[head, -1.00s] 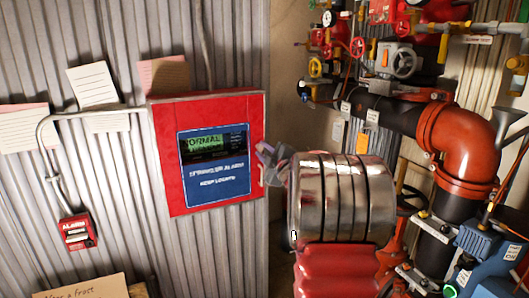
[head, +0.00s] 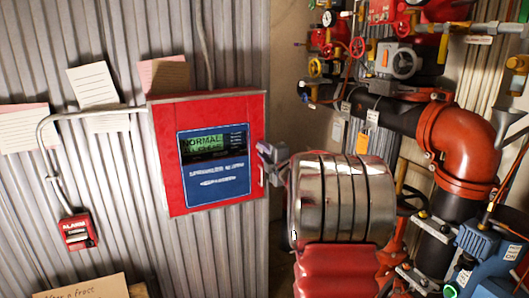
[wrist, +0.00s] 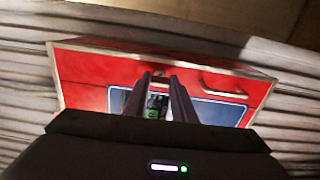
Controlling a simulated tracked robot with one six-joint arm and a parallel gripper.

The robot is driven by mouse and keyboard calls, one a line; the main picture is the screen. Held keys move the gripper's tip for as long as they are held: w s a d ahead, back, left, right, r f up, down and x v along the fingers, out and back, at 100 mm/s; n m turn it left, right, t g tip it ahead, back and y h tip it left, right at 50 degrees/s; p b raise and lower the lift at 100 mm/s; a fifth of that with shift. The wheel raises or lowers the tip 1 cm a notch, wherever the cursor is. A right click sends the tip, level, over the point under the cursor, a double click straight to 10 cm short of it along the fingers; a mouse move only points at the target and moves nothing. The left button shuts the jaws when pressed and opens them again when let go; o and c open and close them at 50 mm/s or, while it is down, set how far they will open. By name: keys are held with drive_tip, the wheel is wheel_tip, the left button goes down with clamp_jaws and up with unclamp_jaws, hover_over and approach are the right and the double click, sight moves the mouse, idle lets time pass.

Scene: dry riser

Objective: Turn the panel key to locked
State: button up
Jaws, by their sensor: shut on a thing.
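The red alarm panel (head: 168,150) is fixed to the corrugated wall in the head view. Its blue face carries a lit green display (head: 202,145) with the word NORMAL. My gripper (head: 266,153) is at the panel's right edge, just above its side handle. In the wrist view the panel (wrist: 90,68) is close ahead, and both fingers (wrist: 158,85) point at its near face. They are shut on the panel key (wrist: 160,74), which is small and mostly hidden between the fingertips. I cannot read the key's angle or any lock marking.
A dark handle (wrist: 222,85) sits on the panel to the right of my fingers. A red call point (head: 76,232) and paper notes (head: 95,85) are on the wall at left. Pipes and valves (head: 455,145) crowd the right side.

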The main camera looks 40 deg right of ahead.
drive_tip(key=shift+w+a+f, duration=0.1)
drive_tip(key=shift+a+f, duration=0.05)
drive_tip(key=shift+f, duration=0.05)
drive_tip(key=o, duration=0.8)
drive_tip(key=shift+o, duration=1.3)
drive_tip(key=shift+r, duration=0.1)
drive_tip(key=v, duration=1.3)
drive_tip(key=shift+s, duration=0.45)
